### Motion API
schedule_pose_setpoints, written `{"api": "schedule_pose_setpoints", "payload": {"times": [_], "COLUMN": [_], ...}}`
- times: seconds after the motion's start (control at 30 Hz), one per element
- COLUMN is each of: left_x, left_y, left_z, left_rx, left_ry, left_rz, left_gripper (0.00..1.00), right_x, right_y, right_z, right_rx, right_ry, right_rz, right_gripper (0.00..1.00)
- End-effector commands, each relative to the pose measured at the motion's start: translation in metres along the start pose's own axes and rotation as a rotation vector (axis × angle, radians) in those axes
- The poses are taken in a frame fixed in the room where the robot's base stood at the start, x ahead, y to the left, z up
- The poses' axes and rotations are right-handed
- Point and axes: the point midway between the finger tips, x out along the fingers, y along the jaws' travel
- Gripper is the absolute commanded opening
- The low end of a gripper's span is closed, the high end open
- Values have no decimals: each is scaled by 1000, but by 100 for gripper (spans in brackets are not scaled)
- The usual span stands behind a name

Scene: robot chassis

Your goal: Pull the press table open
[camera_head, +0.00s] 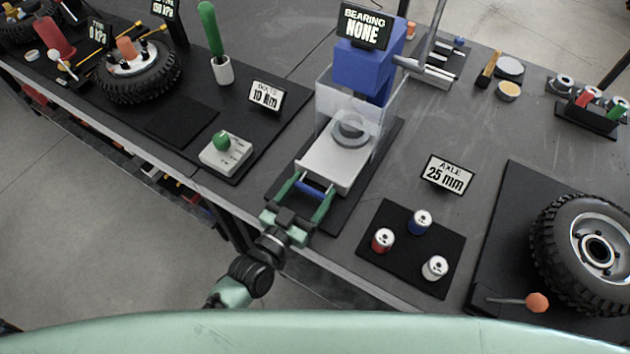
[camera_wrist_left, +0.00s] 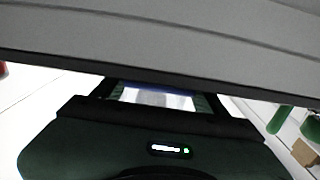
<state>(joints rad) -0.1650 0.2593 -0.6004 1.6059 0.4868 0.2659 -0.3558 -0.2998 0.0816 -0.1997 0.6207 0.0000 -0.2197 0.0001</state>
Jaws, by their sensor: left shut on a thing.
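The press (camera_head: 362,68) is blue, with a clear guard and a "BEARING NONE" sign (camera_head: 364,27). Its pale grey press table (camera_head: 325,165) sticks out at the front, with a grey ring (camera_head: 351,131) on it under the guard. A blue bar handle (camera_head: 309,188) is at the table's front end. My left gripper (camera_head: 312,192) reaches in from the front edge of the bench, its green fingers at either side of the handle, shut on it. In the left wrist view a blue strip (camera_wrist_left: 160,87) shows between the fingers. My right gripper is not in view.
Left of the press stand a white box with a green knob (camera_head: 224,152) and a "10 Nm" sign (camera_head: 266,95). To the right are a black mat (camera_head: 400,262) with three small cans, an "AXLE 25 mm" sign (camera_head: 447,175) and a wheel (camera_head: 590,248). Open floor lies before the bench.

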Motion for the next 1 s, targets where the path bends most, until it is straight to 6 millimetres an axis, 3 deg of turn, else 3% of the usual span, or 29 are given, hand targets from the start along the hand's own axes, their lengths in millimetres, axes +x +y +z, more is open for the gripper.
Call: {"api": "schedule_pose_setpoints", "payload": {"times": [0.3, 0.53, 0.73, 1.0], "left_x": [-84, -134, -158, -165], "left_y": [1, 1, 1, 1], "left_z": [-1, 0, 0, 0], "left_rx": [-2, -3, -2, -3], "left_ry": [-9, -7, -4, -2], "left_rz": [2, 1, 1, 1], "left_gripper": [0, 0, 0, 0], "right_x": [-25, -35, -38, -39], "right_y": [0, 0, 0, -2], "right_z": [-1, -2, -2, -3], "right_rx": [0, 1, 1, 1], "right_ry": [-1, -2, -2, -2], "right_rz": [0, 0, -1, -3], "right_gripper": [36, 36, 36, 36]}}
